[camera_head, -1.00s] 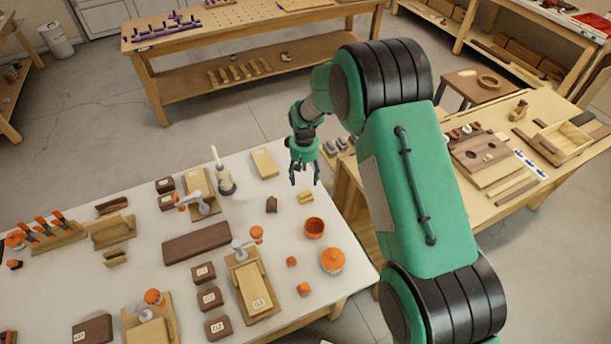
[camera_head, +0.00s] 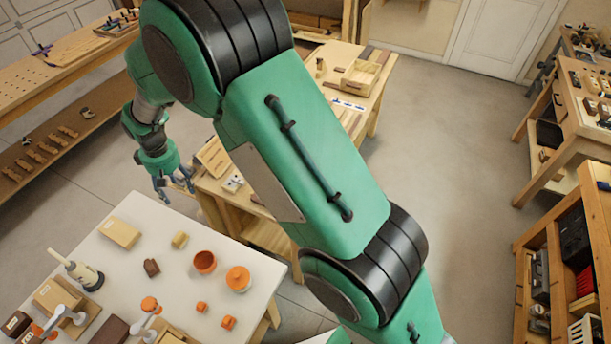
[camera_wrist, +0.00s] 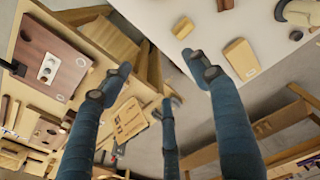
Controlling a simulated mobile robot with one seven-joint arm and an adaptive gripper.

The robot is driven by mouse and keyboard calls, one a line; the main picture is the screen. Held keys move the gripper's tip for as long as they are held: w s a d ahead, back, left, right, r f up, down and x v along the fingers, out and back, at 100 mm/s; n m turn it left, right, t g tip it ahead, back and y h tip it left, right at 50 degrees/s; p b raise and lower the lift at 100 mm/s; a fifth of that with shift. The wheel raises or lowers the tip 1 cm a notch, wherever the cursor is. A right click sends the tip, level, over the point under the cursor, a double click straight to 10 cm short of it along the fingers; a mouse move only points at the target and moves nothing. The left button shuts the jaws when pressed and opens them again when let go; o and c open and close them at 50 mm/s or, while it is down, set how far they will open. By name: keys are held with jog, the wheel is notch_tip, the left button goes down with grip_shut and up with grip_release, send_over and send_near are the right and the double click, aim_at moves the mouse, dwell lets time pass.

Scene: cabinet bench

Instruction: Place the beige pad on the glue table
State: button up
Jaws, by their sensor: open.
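A flat beige block (camera_head: 119,232), which may be the beige pad, lies on the white-topped table (camera_head: 150,275) near its far edge; it also shows in the wrist view (camera_wrist: 242,58). A smaller tan block (camera_head: 179,240) lies to its right. I cannot tell for certain which one is the pad, or which table is the glue table. My gripper (camera_head: 175,186) is open and empty, pointing down above and beyond the white table's far edge. In the wrist view its blue fingers (camera_wrist: 162,85) are spread with nothing between them.
Orange pots (camera_head: 205,262), small orange blocks (camera_head: 228,322) and a dark brown block (camera_head: 151,267) stand on the white table. A wooden bench (camera_head: 375,97) with boards and a tray stands behind my arm. Shelving (camera_head: 560,260) is at the right. Grey floor (camera_head: 445,150) is open between them.

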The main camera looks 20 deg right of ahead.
jog(key=s+d+r+m+t, duration=0.15)
jog(key=s+d+r, duration=0.35)
jog(key=d+r, duration=0.65)
jog(key=s+d+r+m+t, duration=0.15)
jog(key=s+d+r, duration=0.45)
jog(key=d+r, duration=0.6)
jog(key=s+d+r+m, duration=0.1)
jog(key=s+d+r, duration=0.1)
jog(key=s+d, duration=0.3)
jog(key=s+d+r+m+t, duration=0.1)
jog(key=s+d, duration=0.4)
jog(key=s, duration=0.7)
jog(key=s+d+r+m+t, duration=0.1)
jog(key=s+d+r+m, duration=0.2)
jog(key=s+d, duration=0.2)
jog(key=s, duration=0.3)
jog(key=shift+s+d+r, duration=0.2)
jog(key=shift+s, duration=0.05)
notch_tip(320, 180, down, 8)
jog(key=b, duration=0.7)
jog(key=shift+b, duration=0.4)
